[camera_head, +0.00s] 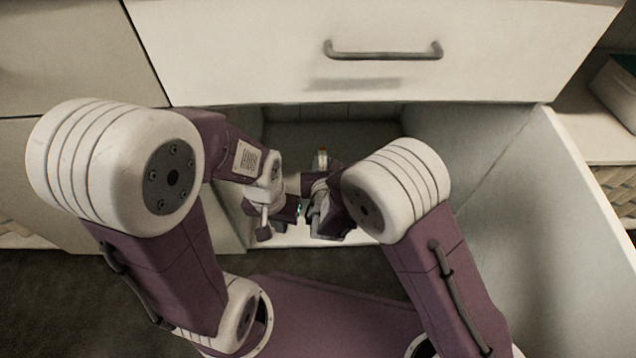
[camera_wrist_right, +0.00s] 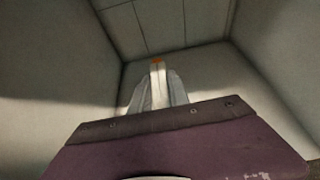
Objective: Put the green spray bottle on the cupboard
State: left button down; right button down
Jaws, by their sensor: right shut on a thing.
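No green bottle body shows clearly. A pale thing with an orange tip (camera_head: 320,160) stands up beyond my grippers inside the open drawer, and it also shows in the right wrist view (camera_wrist_right: 157,73). It may be the spray bottle's top; its lower part is hidden. My right gripper (camera_head: 318,190) reaches down into the drawer. In the wrist view its purple body covers the front, with pale shapes on both sides of the orange-tipped thing. I cannot tell which surface is the cupboard.
The drawer's tall right wall (camera_head: 520,200) stands close to my right arm. A closed white drawer front with a dark handle (camera_head: 383,52) is above and behind. A pale shelf (camera_head: 590,130) with a box (camera_head: 618,90) is at the far right. Dark floor lies at lower left.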

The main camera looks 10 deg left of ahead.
jog(key=shift+s+a+f, duration=0.4)
jog(key=shift+s+a, duration=0.1)
jog(key=shift+a, duration=0.1)
notch_tip(320, 180, down, 4)
jog(key=b, duration=0.4)
jog(key=shift+f, duration=0.25)
jog(key=shift+r, duration=0.25)
jog(key=shift+f, duration=0.1)
jog(key=c, duration=1.3)
grip_release()
jog(key=shift+o, duration=0.2)
